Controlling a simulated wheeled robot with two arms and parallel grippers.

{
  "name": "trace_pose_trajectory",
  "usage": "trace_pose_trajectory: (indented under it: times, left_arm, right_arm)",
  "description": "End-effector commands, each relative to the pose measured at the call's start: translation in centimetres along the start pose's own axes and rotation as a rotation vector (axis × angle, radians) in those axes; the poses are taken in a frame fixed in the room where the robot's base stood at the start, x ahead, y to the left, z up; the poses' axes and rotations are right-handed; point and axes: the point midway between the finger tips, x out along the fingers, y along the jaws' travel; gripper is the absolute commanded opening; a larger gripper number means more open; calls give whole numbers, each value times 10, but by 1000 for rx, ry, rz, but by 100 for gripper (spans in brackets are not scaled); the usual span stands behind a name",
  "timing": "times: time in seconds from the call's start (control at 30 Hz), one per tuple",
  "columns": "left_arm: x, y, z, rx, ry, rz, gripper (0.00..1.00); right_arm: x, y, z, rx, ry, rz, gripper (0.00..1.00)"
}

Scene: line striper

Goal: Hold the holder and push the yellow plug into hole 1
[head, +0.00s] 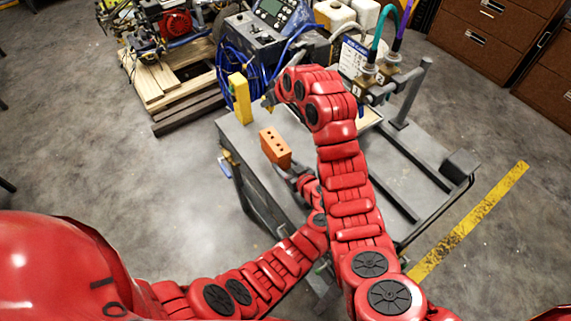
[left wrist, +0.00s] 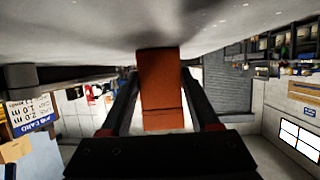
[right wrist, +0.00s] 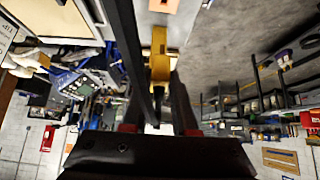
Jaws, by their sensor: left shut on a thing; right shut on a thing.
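The holder (head: 275,147) is an orange block with a row of dark holes on one face, above the grey cart top. My left gripper (head: 293,170) is shut on it; the block fills the gap between the fingers in the left wrist view (left wrist: 161,85). My right gripper (head: 267,98) is shut, above and behind the holder in the head view. In the right wrist view a yellow piece, the plug (right wrist: 159,55), shows at its fingers. The plug is apart from the holder. Its tip and the hole numbers cannot be made out.
A yellow upright block (head: 240,98) is at the cart's back left, left of my right gripper. The grey cart (head: 237,137) carries a control box (head: 262,35), blue hose coils (head: 238,67) and metal rails. A wooden pallet (head: 185,95) lies behind left. The floor at left is clear.

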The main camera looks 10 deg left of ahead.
Motion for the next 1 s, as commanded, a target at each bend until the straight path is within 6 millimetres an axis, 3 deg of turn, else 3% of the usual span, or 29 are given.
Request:
trace_pose_trajectory:
  times: [0.13, 0.37, 0.67, 1.0]
  left_arm:
    - [0, 0, 0, 0, 0, 0, 0]
    - [0, 0, 0, 0, 0, 0, 0]
    - [0, 0, 0, 0, 0, 0, 0]
    - [0, 0, 0, 0, 1, 0, 0]
  right_arm:
    - [2, 0, 1, 3, 0, 2, 0]
    - [27, -1, 25, 53, 4, 43, 0]
    - [37, -1, 33, 55, 4, 44, 0]
    - [62, -1, 54, 56, 3, 43, 0]
